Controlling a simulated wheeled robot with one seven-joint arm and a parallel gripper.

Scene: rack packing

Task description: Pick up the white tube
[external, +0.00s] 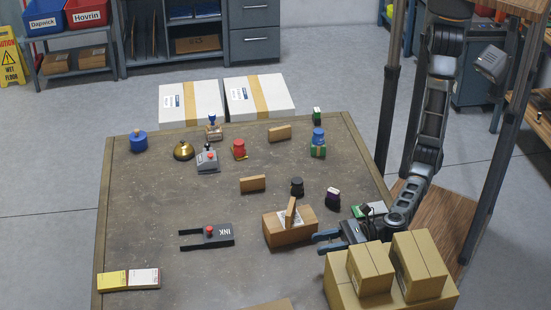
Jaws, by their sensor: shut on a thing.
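My gripper (320,243) is at the right part of the table, just right of a wooden block box (285,236) and at the left edge of the stacked cardboard boxes. Its blue fingers point left. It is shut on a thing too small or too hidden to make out. I cannot clearly identify a white tube in this view.
Cardboard boxes (418,265) stand close at the front right. Stamps, a brass bell (183,151) and wooden blocks (253,184) stand farther back. The table's left middle is clear.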

